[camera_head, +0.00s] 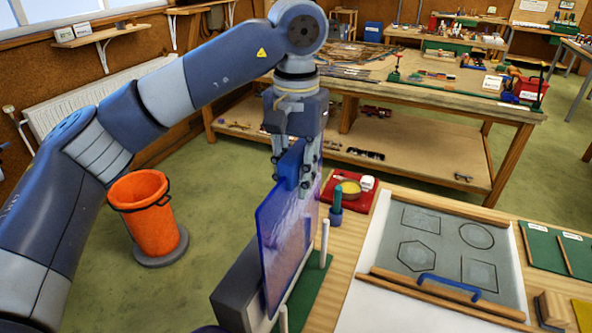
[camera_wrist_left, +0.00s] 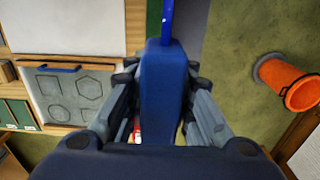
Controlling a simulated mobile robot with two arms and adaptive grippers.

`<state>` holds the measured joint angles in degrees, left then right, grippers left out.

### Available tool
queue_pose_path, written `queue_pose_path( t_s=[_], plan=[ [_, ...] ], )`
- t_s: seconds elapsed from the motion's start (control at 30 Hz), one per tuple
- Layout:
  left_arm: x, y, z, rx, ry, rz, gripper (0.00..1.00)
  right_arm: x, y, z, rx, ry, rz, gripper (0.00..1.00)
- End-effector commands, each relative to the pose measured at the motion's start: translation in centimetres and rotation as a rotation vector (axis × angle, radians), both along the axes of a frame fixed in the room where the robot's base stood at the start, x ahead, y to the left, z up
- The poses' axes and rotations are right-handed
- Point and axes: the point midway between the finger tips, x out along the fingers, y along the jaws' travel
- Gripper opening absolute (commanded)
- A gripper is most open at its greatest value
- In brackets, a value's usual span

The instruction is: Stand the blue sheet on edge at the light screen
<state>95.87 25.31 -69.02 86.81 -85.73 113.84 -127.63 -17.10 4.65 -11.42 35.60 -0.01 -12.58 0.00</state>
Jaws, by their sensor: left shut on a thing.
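The blue sheet (camera_head: 287,235), translucent and violet-blue, hangs close to upright below my left gripper (camera_head: 298,182). My left gripper is shut on the blue block at the sheet's top edge (camera_head: 289,167). In the left wrist view the block (camera_wrist_left: 163,95) sits between the fingers, and the sheet's thin blue edge (camera_wrist_left: 167,22) runs upward from it. The light screen appears to be the grey box (camera_head: 238,290) just left of the sheet. The sheet covers part of it. I cannot tell whether the sheet's lower edge touches the base. My right gripper is not seen.
White pegs (camera_head: 325,243) stand on a green base (camera_head: 308,292) beside the sheet. A pattern board (camera_head: 440,240) lies right; an orange bucket (camera_head: 147,215) stands left on the floor.

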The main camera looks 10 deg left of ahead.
Motion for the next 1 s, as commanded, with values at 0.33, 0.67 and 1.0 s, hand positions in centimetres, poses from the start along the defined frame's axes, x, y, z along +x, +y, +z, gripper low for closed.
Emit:
queue_pose_path(
  t_s=[0.33, 0.67, 1.0],
  plan=[
    [0.0, 0.0, -3.0, -0.003, -0.004, 0.000, 0.00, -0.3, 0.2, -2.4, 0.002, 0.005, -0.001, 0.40],
    [0.0, 0.0, -5.7, -0.003, -0.004, -0.001, 0.00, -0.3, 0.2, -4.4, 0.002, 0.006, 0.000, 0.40],
    [0.0, -0.1, -8.5, -0.004, -0.003, -0.001, 0.00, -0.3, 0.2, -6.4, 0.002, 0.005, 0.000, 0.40]
  ],
)
